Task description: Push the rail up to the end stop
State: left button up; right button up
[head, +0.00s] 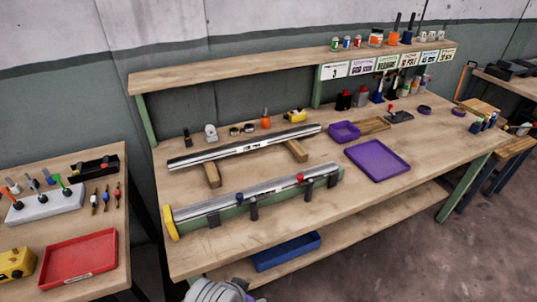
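A long green fixture (235,217) lies along the front of the workbench, with a yellow end piece (171,223) at its left end, which looks like the end stop. A silver rail (235,198) lies along the top of this fixture. Its left end is close to the yellow piece, but I cannot tell whether they touch. Dark clamps stand along the fixture's front, with a red knob (300,177) and a blue knob (239,197) on it. A second silver rail (215,156) rests on two wooden blocks (212,175) behind. Neither gripper shows.
A purple tray (378,161) and a small purple bin (343,132) sit to the right on the workbench (330,220). A raised shelf (230,72) runs along the back. A side table with a red tray (78,259) stands at left. A grey part of mine shows at the bottom.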

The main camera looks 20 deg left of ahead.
aim_at(181, 216)
jog(key=i+l+u, duration=1.1)
jog(key=k+l, duration=0.05)
